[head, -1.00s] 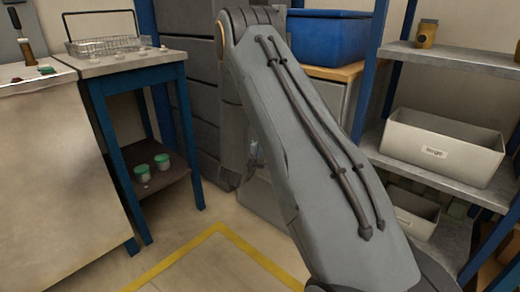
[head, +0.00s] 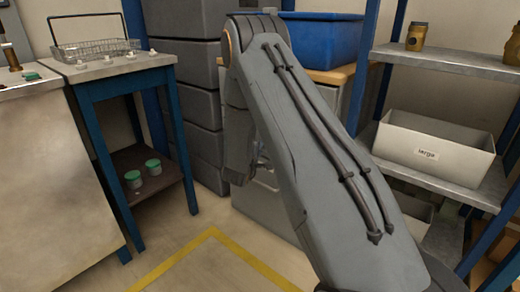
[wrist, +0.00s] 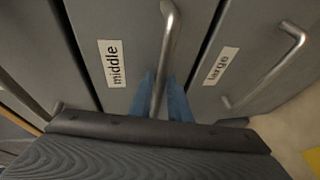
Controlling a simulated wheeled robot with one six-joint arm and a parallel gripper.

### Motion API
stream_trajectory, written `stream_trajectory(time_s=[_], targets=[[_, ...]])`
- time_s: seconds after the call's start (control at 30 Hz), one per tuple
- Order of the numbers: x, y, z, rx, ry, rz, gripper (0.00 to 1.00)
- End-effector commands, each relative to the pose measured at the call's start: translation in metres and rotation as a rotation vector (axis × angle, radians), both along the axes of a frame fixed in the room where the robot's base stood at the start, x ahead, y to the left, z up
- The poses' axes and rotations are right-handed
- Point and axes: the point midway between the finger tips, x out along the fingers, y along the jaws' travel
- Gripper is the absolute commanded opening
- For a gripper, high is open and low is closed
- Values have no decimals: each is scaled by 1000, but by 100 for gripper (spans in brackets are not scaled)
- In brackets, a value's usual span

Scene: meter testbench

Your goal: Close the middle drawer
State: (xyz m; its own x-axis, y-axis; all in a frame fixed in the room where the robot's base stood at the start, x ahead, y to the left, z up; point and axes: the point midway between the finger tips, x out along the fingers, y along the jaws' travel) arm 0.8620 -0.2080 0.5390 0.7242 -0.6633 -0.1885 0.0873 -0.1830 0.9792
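The middle drawer (wrist: 110,30) has a grey front with a white "middle" label and a metal bar handle (wrist: 169,30). My gripper (wrist: 162,92) has its blue fingertips on both sides of this handle, close against it, and appears shut on it. The drawer labelled "large" (wrist: 235,35) with its own handle (wrist: 280,65) lies beside it in the wrist view. In the head view the grey drawer cabinet (head: 270,208) with a wooden top is largely hidden behind my arm. My fingertips and the middle drawer's handle are hidden there, and how far the drawer stands out cannot be told.
A blue bin (head: 325,38) sits on the cabinet top. A blue-legged table (head: 140,66) with a wire basket stands left. Yellow-taped floor (head: 215,240) is open in front.

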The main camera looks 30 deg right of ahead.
Motion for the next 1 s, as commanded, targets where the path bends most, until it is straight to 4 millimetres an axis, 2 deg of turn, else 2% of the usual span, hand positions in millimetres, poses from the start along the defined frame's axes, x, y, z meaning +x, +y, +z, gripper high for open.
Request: stream_trajectory(time_s=[0.07,0.23,0.63,1.0], targets=[[0,-3,2,0,-5,-5,18],[-5,4,4,-1,-3,-3,18],[-48,48,14,0,1,4,18],[-57,53,15,-1,-1,0,18]])
